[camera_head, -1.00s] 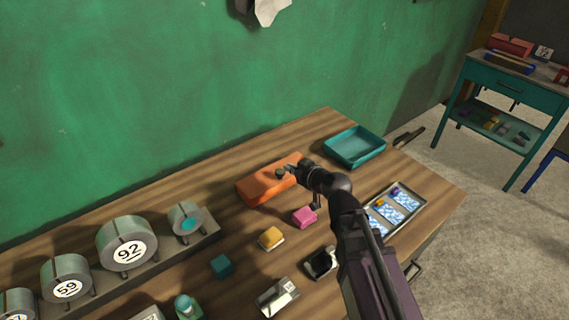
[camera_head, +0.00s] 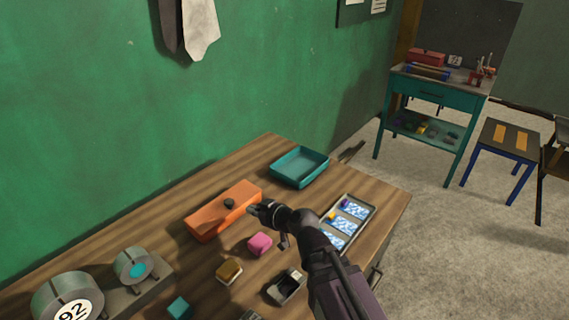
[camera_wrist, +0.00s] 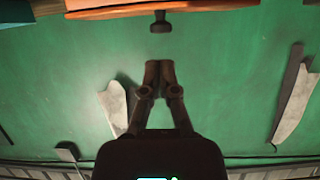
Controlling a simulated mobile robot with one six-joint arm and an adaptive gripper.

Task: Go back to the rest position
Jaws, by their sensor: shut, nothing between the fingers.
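My gripper (camera_head: 256,208) is shut and empty above the wooden table, just right of the black knob (camera_head: 229,203) on the orange box (camera_head: 212,217). In the wrist view my gripper (camera_wrist: 160,66) shows with its fingertips together. The knob (camera_wrist: 161,22) and the orange box (camera_wrist: 150,8) are beyond the fingertips at the top edge, apart from them. The green wall (camera_wrist: 225,75) fills most of that view.
The table (camera_head: 165,216) holds a teal tray (camera_head: 298,168), a pink block (camera_head: 260,243), a yellow-brown block (camera_head: 229,271), a teal block (camera_head: 179,307) and a tray of patterned cards (camera_head: 346,222). Numbered drums (camera_head: 68,300) stand at lower left. A teal side table (camera_head: 440,93) is farther back.

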